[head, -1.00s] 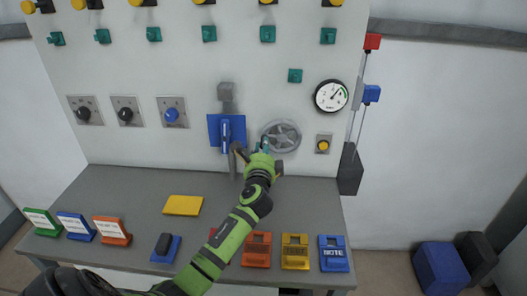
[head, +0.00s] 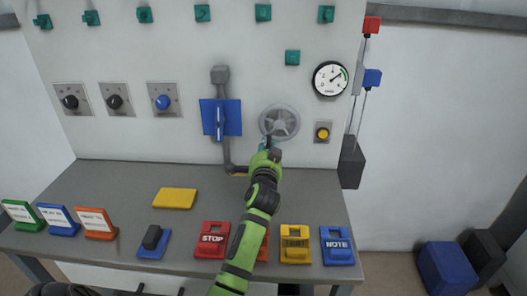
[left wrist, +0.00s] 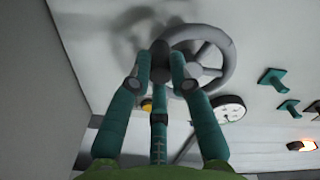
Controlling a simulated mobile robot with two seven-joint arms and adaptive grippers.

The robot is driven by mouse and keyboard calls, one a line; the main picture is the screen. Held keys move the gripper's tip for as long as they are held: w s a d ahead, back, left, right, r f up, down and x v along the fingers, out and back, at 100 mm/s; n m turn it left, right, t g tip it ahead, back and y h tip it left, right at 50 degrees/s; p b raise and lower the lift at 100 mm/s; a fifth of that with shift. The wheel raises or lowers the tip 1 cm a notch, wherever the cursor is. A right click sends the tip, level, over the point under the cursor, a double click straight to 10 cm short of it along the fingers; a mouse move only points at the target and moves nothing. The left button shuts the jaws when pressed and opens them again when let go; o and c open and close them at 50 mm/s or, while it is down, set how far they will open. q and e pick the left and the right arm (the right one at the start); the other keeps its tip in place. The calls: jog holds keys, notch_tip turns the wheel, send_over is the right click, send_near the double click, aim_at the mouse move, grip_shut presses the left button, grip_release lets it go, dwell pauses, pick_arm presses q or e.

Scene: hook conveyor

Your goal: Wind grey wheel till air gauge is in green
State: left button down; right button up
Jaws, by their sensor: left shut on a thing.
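The grey wheel (head: 292,112) is a spoked handwheel on the white panel, right of the blue plate. My left gripper (head: 268,143) is at its lower left edge. My right gripper is not in view.
A yellow button (head: 322,133) sits below the gauge. A blue plate with a grey lever (head: 220,118) is left of the wheel. The grey bench (head: 110,185) holds several coloured tags and signs. A dark weight (head: 351,165) hangs on cables at right.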

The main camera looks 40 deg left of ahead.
pick_arm(q)
jog(key=n+b, duration=0.1)
jog(key=d+n, duration=0.1)
jog(key=n, duration=0.1)
jog(key=shift+w+d+f+b, duration=0.15)
jog(key=shift+w+b, duration=0.2)
jog(key=shift+w, duration=0.05)
jog(key=shift+w+d+n+b, duration=0.2)
jog(key=shift+n+b, duration=0.2)
jog(key=shift+n, duration=0.5)
jog(key=c, duration=1.1)
grip_release()
jog(key=shift+c, duration=0.2)
jog(key=shift+d, duration=0.1)
